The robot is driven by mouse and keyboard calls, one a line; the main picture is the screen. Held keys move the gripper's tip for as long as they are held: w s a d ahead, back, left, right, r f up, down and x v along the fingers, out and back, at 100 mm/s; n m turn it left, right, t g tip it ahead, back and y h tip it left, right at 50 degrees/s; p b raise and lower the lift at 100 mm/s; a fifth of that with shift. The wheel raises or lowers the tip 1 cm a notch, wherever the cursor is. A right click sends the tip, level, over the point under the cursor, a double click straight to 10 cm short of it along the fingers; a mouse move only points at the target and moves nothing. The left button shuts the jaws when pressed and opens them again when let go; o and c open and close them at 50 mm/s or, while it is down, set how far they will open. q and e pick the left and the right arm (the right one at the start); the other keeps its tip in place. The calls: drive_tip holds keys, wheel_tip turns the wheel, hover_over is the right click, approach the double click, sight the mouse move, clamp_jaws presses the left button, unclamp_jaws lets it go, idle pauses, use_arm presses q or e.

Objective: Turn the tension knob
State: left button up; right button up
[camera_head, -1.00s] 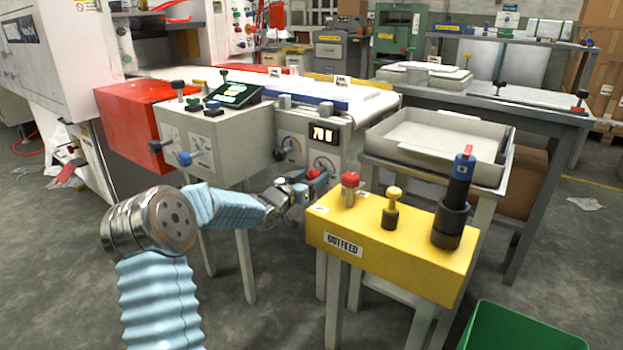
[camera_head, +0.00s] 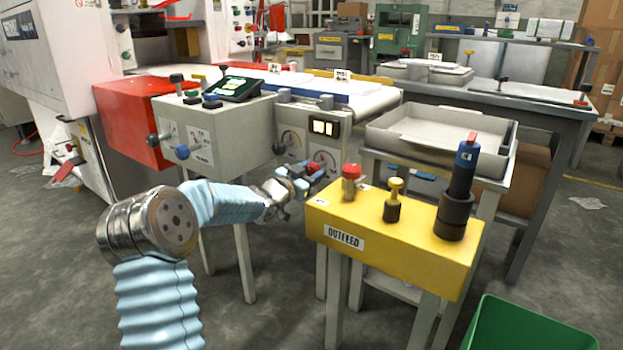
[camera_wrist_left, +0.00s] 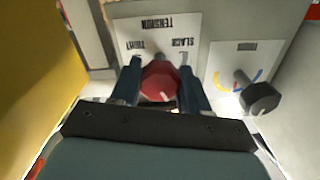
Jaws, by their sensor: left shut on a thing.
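In the head view my left gripper (camera_head: 310,180) is at the front of the machine's end panel, beside the dial plate (camera_head: 325,158). My right gripper is not in view.
A yellow OUTFEED box (camera_head: 400,240) with a red knob, a yellow knob and a blue-black lever stands just right of my gripper. A black knob (camera_wrist_left: 262,98) on a second dial plate is close by. A grey tray (camera_head: 440,140) stands behind, a green bin (camera_head: 520,335) front right.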

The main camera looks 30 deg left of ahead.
use_arm(q)
drive_tip(key=shift+m+b, duration=0.75)
drive_tip(key=shift+m, duration=0.35)
drive_tip(key=o, duration=1)
drive_tip(key=shift+o, duration=0.2)
drive_tip(key=s+a+p, duration=0.1)
drive_tip(key=s, duration=1.2)
drive_tip(key=shift+s, duration=0.4)
drive_tip(key=shift+s, duration=0.1)
